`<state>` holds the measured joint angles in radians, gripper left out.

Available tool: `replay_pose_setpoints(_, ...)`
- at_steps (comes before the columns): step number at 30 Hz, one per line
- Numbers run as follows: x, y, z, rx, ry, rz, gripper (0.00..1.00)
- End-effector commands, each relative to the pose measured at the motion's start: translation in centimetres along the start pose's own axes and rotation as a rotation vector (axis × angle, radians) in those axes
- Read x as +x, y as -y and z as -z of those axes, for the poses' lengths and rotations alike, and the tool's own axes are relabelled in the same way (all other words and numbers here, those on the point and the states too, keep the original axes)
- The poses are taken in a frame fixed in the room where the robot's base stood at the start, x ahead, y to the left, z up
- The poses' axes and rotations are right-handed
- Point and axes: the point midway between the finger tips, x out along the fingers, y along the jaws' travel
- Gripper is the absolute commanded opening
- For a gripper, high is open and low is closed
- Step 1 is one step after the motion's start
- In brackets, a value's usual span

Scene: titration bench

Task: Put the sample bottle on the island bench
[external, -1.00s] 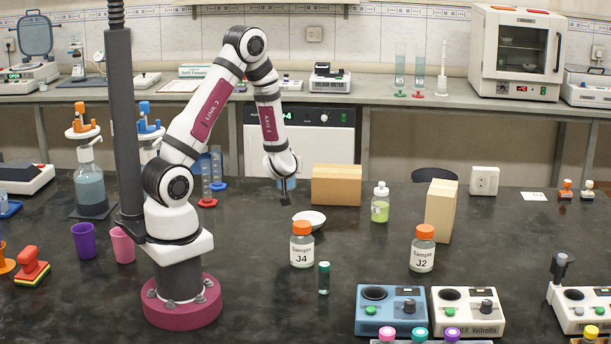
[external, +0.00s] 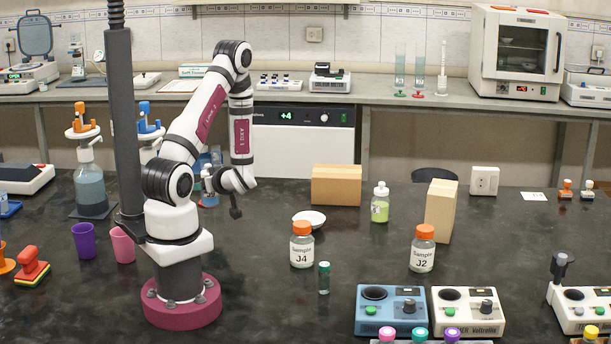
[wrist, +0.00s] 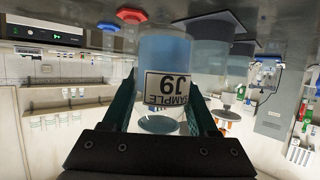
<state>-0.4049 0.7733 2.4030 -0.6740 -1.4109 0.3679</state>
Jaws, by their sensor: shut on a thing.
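In the wrist view, my gripper (wrist: 162,100) is shut on a sample bottle (wrist: 164,58) between its two dark fingers. The bottle is clear with blue liquid. Its white label reads Sample, upside down in this view. Two other labelled bottles with orange caps, Sample J4 (external: 302,247) and Sample J2 (external: 422,251), stand upright on this bench.
A white dish (external: 310,218), a green-capped vial (external: 324,278), a green-liquid bottle (external: 380,203) and two cardboard boxes (external: 336,186) (external: 440,212) stand on the bench. Cylinders with a red base (wrist: 131,15) and a blue base (wrist: 109,28) are near my gripper.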

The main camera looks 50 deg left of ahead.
Motion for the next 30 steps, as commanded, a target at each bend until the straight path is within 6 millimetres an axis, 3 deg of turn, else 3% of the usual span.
replay_pose_setpoints(3, 2.7, 1.5, -0.6, -0.001, 0.001, 0.006, 0.0)
replay_pose_setpoints(8, 4.6, 2.2, -1.2, 0.0, 0.0, 0.002, 0.0)
replay_pose_setpoints(12, 5.8, 2.2, -3.8, 0.003, 0.001, -0.001, 0.0)
replay_pose_setpoints(15, 6.1, 2.2, -4.7, 0.0, 0.0, -0.001, 0.0)
replay_pose_setpoints(25, 6.2, 2.2, -5.0, -0.001, -0.001, -0.002, 0.0)
replay_pose_setpoints(26, 6.2, 2.1, -4.9, -0.001, -0.001, -0.002, 0.65)
replay_pose_setpoints(30, 6.2, 2.1, -4.9, 0.0, -0.001, -0.002, 0.89)
